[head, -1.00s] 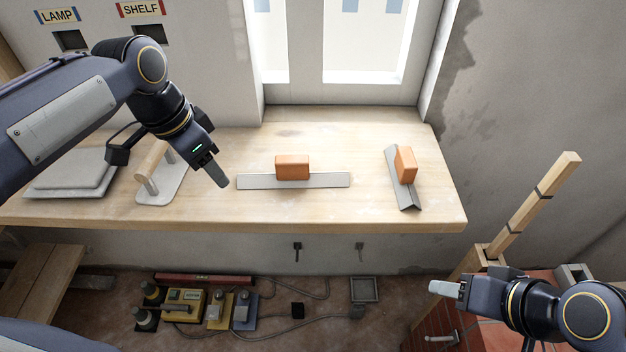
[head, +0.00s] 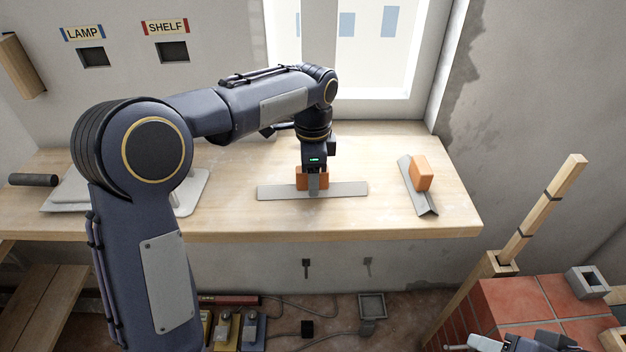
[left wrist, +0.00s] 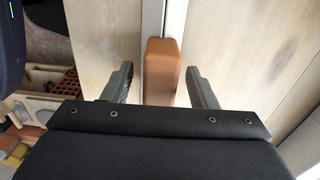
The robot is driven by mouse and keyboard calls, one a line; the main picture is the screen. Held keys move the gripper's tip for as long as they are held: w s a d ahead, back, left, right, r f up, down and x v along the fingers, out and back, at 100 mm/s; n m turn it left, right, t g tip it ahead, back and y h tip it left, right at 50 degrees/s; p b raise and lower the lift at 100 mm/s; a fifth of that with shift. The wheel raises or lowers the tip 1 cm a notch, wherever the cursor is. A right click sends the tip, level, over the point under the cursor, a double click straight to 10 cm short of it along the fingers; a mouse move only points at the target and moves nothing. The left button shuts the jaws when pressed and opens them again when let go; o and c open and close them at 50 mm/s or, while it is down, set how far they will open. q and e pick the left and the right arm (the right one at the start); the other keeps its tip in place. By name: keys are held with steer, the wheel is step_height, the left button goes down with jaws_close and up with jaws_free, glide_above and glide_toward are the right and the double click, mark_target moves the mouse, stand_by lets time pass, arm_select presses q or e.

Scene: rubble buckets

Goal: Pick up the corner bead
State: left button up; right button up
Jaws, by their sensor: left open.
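A long pale metal strip (head: 347,188) lies along the front of the workbench with an orange block (head: 302,181) at its middle. At the right, a metal angle with a V-shaped end (head: 427,207), which looks like a corner bead, carries another orange block (head: 421,173). My left gripper (head: 314,190) is over the strip's block. In the left wrist view its open fingers (left wrist: 160,70) stand on either side of that block (left wrist: 160,75), with gaps visible. My right gripper (head: 478,343) is partly cut off at the bottom; its jaws are unclear.
The wooden workbench (head: 240,215) has free room between strip and angle. A plate-like tool (head: 188,195) lies at the left, partly behind my arm. Brickwork (head: 525,298) and a wooden post (head: 545,205) stand at the right. Several tools are on the floor below.

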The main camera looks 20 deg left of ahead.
arm_select(q)
steer(key=shift+f, duration=0.45)
steer(key=c, duration=1.1)
steer(key=shift+r, duration=0.1)
steer(key=shift+c, duration=0.2)
